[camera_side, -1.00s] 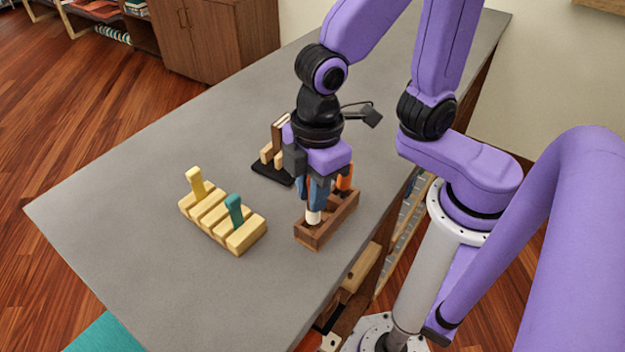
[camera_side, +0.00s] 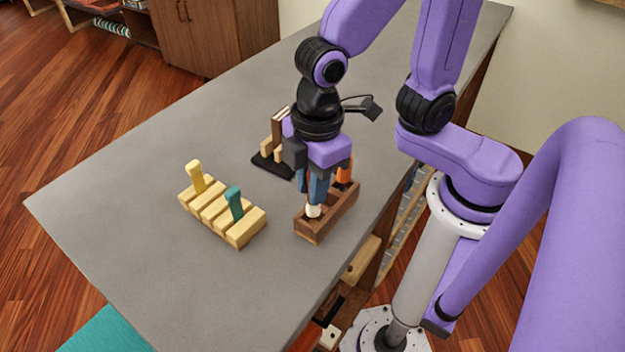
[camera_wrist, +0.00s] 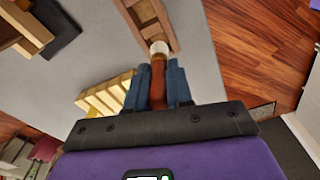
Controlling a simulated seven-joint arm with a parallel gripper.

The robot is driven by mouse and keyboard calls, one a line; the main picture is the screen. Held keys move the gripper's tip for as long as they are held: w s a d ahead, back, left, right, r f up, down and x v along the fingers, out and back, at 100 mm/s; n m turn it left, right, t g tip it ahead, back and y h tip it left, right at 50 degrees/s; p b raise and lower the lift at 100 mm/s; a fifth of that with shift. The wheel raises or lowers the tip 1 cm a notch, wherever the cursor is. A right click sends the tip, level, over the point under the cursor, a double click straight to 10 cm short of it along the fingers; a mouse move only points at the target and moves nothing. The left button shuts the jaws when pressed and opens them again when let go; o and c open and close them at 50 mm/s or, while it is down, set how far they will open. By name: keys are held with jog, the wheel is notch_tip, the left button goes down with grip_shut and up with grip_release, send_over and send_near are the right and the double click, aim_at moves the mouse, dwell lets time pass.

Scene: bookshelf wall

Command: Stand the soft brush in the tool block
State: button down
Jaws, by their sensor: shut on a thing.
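The soft brush has a red-brown handle (camera_wrist: 158,84) and a pale white end (camera_side: 313,211), which points down. My gripper (camera_side: 318,196) is shut on the handle; its two blue fingers (camera_wrist: 158,90) flank it in the wrist view. The tool block (camera_side: 309,236) is a brown wooden box with compartments near the table's right edge. The brush's white end is at the block's near compartment; its lowest part is hidden by the near wall, and I cannot tell whether it touches the bottom. An orange-handled tool (camera_side: 344,172) stands at the block's far end, partly behind my gripper.
A pale slotted rack (camera_side: 246,233) with a yellow piece (camera_side: 195,177) and a teal piece (camera_side: 234,203) stands left of the block. A black stand (camera_side: 270,169) with wooden uprights is behind. The grey table (camera_side: 130,240) is clear at front and left.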

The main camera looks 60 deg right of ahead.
jog(key=shift+f, duration=2.2)
jog(key=c, duration=0.5)
grip_release()
jog(key=shift+r, duration=0.1)
jog(key=shift+r, duration=3.4)
jog(key=shift+d, duration=0.1)
